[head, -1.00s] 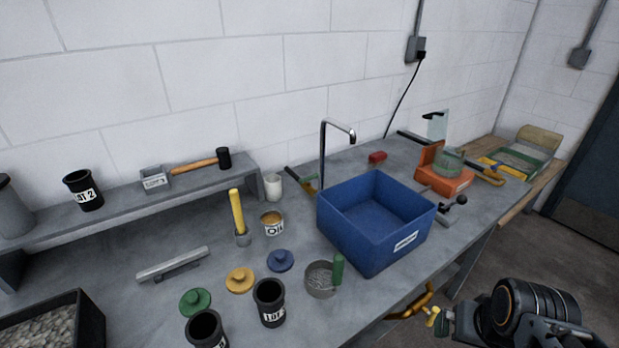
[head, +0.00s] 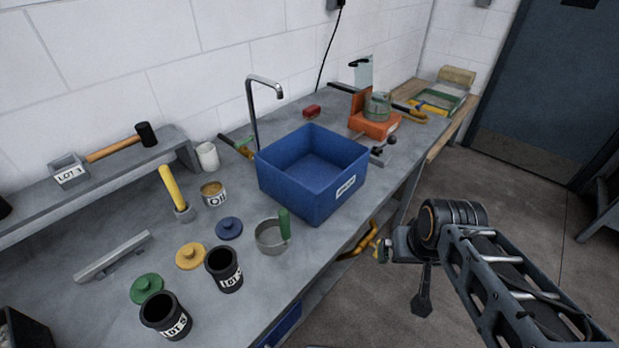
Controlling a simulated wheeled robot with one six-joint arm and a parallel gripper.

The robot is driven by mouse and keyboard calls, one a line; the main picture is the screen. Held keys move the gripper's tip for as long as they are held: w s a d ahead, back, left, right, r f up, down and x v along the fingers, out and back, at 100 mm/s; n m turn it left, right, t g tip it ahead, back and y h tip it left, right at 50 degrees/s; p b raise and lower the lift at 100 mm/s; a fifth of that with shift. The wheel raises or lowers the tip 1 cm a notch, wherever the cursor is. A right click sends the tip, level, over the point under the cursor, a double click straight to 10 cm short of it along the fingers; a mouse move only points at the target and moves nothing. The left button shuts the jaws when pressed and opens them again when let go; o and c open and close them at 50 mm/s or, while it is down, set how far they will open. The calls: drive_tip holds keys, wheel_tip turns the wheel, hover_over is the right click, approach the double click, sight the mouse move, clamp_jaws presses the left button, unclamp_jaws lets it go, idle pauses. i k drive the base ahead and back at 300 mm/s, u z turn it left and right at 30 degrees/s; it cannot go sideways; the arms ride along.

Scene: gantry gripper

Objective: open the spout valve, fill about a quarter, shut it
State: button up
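A thin metal gooseneck spout (head: 264,82) rises behind the blue bin (head: 345,170) and curves over toward it. The bin stands on the grey bench and looks empty, with a white label on its front. A small lever with a dark round knob (head: 388,141) is at the bin's right side; I cannot tell whether it is the spout's valve. My gripper (head: 382,250) is off the bench's front edge, low and to the right of the bin, apart from everything. Its fingers are too small to show whether they are open.
Black pots (head: 224,270), coloured lids (head: 190,256), a sieve (head: 270,238) and an oil tin (head: 214,196) crowd the bench left of the bin. An orange device (head: 373,126) stands beyond it.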

sight(237, 146)
drive_tip(key=z, duration=1.55)
drive_tip(key=i, duration=0.75)
drive_tip(key=u, duration=3.25)
